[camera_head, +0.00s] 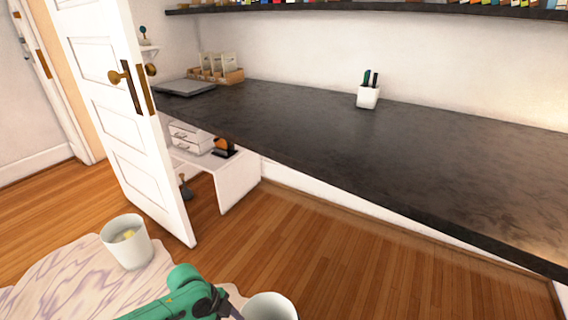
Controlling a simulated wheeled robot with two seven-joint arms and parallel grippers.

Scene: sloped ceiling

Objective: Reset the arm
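A green arm link of mine (180,295) with a dark joint shows at the bottom edge, left of the middle. I cannot be sure which arm it belongs to. No gripper fingers show in the head view, so what either gripper holds is hidden.
Another white cup (270,307) is cut off at the bottom edge. An open white door (120,110) stands left. A long dark counter (340,150) holds a pen cup (368,97).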

